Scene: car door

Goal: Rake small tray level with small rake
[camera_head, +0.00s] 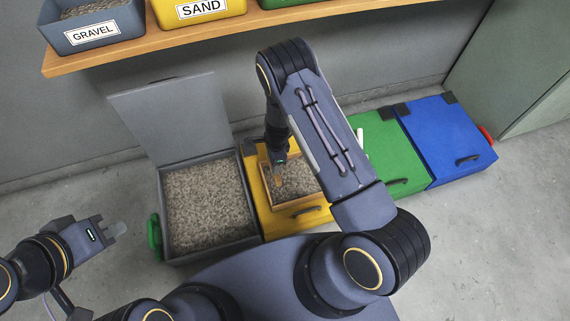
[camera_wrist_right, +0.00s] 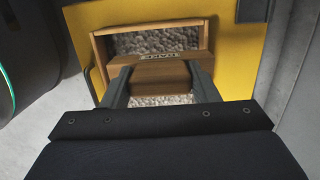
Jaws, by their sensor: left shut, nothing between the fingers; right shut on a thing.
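The small tray (camera_head: 263,172) is a shallow wooden frame holding grey-brown gravel, on top of the yellow box. Its wooden rim (camera_wrist_right: 98,47) also shows in the right wrist view. The small rake (camera_wrist_right: 160,72) is a wooden piece with lettering on it, over the gravel; a bit of it shows in the head view (camera_head: 278,182). My right gripper (camera_wrist_right: 160,78) is shut on the rake, with a finger at each side. Whether the rake touches the gravel is unclear, and my right arm hides part of the tray. My left gripper (camera_head: 117,231) is shut and empty at lower left.
An open grey box (camera_head: 212,252) full of gravel stands left of the yellow box (camera_head: 290,222), its lid raised. Closed green (camera_head: 392,160) and blue (camera_head: 447,138) boxes stand to the right. A wooden shelf (camera_head: 150,50) with labelled bins runs above. Floor at lower right is clear.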

